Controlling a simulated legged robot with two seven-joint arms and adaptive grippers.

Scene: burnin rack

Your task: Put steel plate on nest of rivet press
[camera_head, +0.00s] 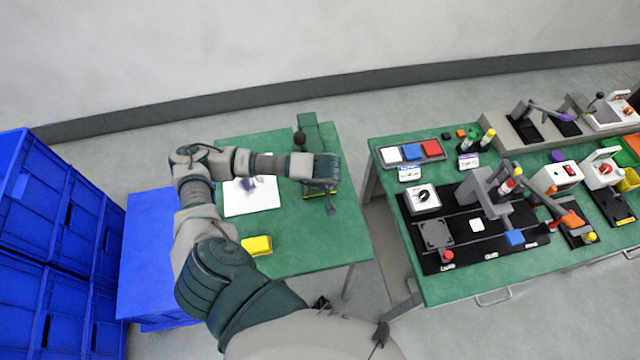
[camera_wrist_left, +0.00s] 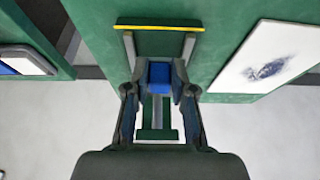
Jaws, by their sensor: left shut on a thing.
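The green rivet press (camera_head: 309,132) with a black knob stands at the back of the small green table. My left arm reaches over the table, and its gripper (camera_wrist_left: 159,78) is at the front of the press. In the left wrist view its fingers are shut on a small blue piece (camera_wrist_left: 159,72). A yellow-edged green part of the press (camera_wrist_left: 160,27) lies just beyond the fingertips, with grey bars on either side. No separate steel plate can be made out, and I cannot tell whether the blue piece belongs to one. The nest is largely hidden. My right gripper is not in view.
A white sheet with a dark smudge (camera_head: 240,204) and a yellow block (camera_head: 257,245) lie on the small table (camera_head: 310,257). Blue crates (camera_head: 50,220) stack at the left. A second green table (camera_head: 460,288) at the right is crowded with fixtures, beyond a gap.

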